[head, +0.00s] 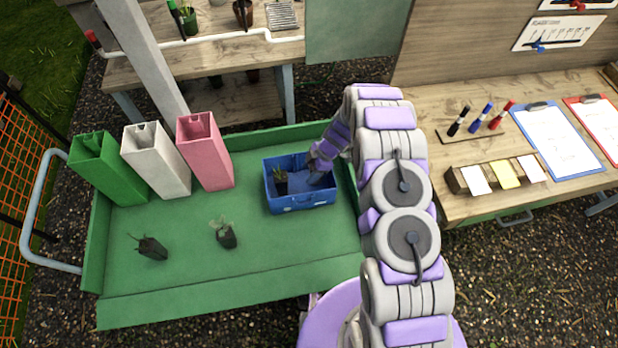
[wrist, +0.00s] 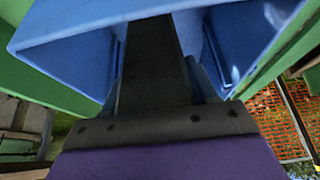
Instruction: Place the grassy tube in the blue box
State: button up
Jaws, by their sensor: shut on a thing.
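The blue box (head: 301,205) stands on the green tray, right of its middle. A dark tube with narrow, grass-like green leaves (head: 280,184) is inside the box, on its left side. My gripper (head: 315,174) reaches down into the right part of the box from the upper right. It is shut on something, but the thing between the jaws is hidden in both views. In the head view the grassy tube shows left of my gripper; I cannot tell if they touch. In the wrist view the blue box (wrist: 80,50) surrounds a dark finger of my gripper.
Two dark plant tubes lie on the green tray (head: 180,270), one left (head: 152,248) and one nearer the middle (head: 226,237). Green (head: 108,170), white (head: 158,165) and pink (head: 207,155) tall containers stand along the back left. A wooden bench (head: 440,120) is on the right.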

notch_tip(320, 180, down, 4)
jog(key=shift+s+d+b, duration=0.1)
jog(key=shift+d+b, duration=0.05)
jog(key=shift+b, duration=0.2)
jog(key=shift+a, duration=0.2)
jog(key=shift+f, duration=0.1)
jog(key=o, duration=1.5)
jog(key=shift+d, duration=0.15)
